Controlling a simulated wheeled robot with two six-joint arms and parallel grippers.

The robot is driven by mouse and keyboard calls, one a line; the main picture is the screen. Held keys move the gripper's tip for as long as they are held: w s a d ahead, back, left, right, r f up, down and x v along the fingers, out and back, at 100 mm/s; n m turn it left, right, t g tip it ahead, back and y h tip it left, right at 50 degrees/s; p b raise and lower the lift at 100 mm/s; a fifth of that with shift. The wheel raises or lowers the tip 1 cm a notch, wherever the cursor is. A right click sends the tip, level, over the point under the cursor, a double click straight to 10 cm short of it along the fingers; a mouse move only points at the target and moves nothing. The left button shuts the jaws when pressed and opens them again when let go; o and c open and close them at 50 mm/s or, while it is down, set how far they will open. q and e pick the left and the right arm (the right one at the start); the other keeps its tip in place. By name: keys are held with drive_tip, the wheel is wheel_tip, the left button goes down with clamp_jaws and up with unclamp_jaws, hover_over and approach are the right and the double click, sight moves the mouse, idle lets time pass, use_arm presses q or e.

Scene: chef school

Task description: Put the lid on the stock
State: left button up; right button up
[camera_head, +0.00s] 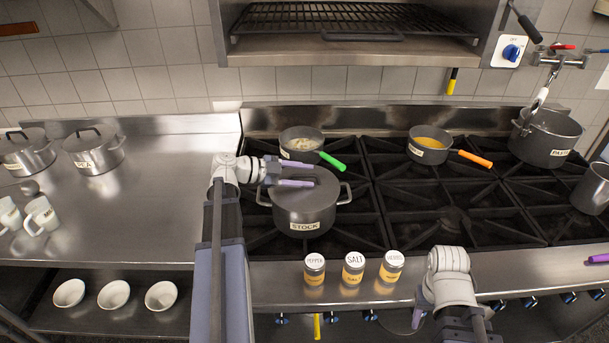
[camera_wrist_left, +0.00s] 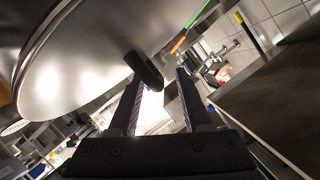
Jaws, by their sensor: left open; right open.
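The stock pot (camera_head: 303,217) is a grey pot labelled STOCK on the front left of the stove. A grey lid (camera_head: 318,187) lies over its top and looks level; I cannot tell if it is fully seated. My left gripper (camera_head: 311,173) is open just above the lid, pointing right. In the left wrist view the lid's shiny underside or face (camera_wrist_left: 75,60) fills the upper left, and its dark knob (camera_wrist_left: 145,70) is in front of the open fingers (camera_wrist_left: 157,85). My right gripper (camera_head: 421,305) is low by the stove's front edge, mostly hidden by its wrist, apart from the pot.
A pan with a green handle (camera_head: 300,149) sits behind the pot. A pan with an orange handle (camera_head: 428,155) and a pasta pot (camera_head: 545,145) stand further right. Pepper (camera_head: 314,272), salt (camera_head: 353,271) and a third jar (camera_head: 390,270) line the front ledge. The stove's middle is free.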

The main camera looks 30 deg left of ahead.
use_arm(q)
drive_tip(key=p+v, duration=0.2)
drive_tip(key=v, duration=0.4)
drive_tip(key=shift+s+a+r, duration=0.2)
drive_tip(key=shift+s+a, duration=0.3)
drive_tip(key=shift+s, duration=0.05)
